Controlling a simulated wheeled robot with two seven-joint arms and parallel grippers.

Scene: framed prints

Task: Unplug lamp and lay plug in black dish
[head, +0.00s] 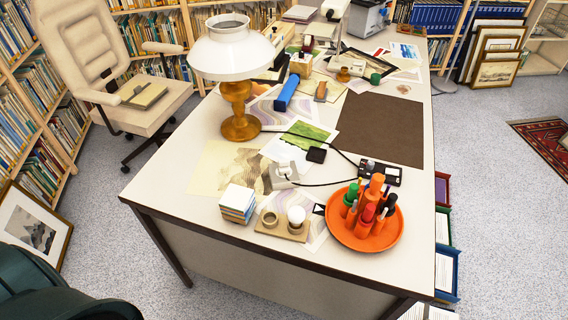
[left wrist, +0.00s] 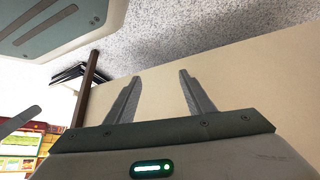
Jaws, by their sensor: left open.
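The lamp (head: 238,80) with a white shade and an amber wooden base stands upright on the desk. A dark cord runs from near its base across the papers. A pale socket block (head: 283,175) with a dark cord lies on the papers in front; whether a plug sits in it is too small to tell. A small black square (head: 317,155), perhaps the black dish, lies on the green print and looks empty. My left gripper (left wrist: 160,78) is open and empty before a beige surface in the left wrist view. Its fingers and my right gripper are outside the head view.
A brown mat (head: 380,125) lies right of centre. A beige chair (head: 110,60) stands left.

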